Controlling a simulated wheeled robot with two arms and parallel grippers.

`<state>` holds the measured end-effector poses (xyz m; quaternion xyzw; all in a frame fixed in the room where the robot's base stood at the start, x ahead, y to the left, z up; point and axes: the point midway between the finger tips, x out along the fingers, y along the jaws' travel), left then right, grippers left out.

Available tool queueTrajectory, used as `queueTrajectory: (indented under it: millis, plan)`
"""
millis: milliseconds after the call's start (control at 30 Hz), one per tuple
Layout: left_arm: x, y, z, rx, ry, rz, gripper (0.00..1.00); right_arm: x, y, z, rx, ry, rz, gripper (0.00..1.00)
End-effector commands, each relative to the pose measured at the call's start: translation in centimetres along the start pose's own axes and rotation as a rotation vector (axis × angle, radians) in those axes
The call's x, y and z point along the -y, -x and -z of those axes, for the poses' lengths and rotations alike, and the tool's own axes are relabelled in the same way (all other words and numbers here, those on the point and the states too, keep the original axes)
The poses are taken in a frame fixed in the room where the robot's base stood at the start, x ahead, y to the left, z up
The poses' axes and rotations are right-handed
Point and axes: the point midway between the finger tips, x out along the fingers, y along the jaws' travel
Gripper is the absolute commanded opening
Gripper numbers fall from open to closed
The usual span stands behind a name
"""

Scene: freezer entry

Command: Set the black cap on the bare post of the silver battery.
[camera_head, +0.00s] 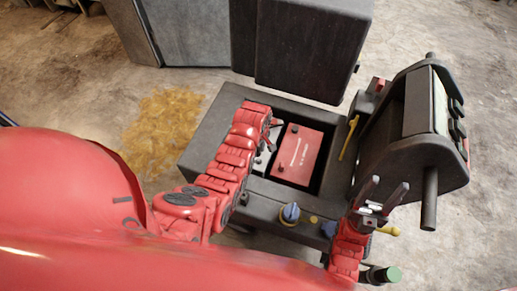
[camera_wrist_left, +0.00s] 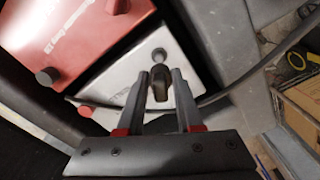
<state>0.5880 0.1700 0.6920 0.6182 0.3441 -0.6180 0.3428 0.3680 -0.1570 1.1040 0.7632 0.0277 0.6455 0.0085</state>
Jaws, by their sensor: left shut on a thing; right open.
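The silver battery (camera_wrist_left: 125,78) lies below my left gripper (camera_wrist_left: 160,76) in the left wrist view. A round grey post (camera_wrist_left: 159,55) shows on it just beyond the fingertips. My left gripper is shut on the dark cap (camera_wrist_left: 159,90), which is in front of the post in the picture; whether they touch I cannot tell. In the head view my left arm hides most of the silver battery (camera_head: 262,160), and the left gripper (camera_head: 272,128) is over its far end. My right gripper (camera_head: 382,191) is open and empty, right of the battery box.
A red battery (camera_head: 302,150) sits beside the silver one in the dark open box (camera_head: 207,133). A cable (camera_wrist_left: 225,88) runs near the gripper. A red cap (camera_wrist_left: 85,111) shows on the silver battery's near edge.

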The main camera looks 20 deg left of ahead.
Motion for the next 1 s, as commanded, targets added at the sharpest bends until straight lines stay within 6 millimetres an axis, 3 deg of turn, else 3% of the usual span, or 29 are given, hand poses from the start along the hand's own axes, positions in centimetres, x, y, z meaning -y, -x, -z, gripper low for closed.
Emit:
queueTrajectory:
  millis: [433,800,1000]
  plan:
    - [-0.1,-0.1,-0.4,-0.002,-0.001,-0.001,0.00,0.0,0.3,-0.1,0.000,0.000,0.000,0.54]
    - [-0.1,-3.2,-0.4,-0.001,-0.001,0.002,0.00,0.1,2.5,-0.4,0.000,0.000,0.000,0.54]
    - [-0.1,-3.9,-0.3,-0.002,-0.001,0.001,0.00,0.1,3.0,-0.5,0.000,0.000,0.000,0.54]
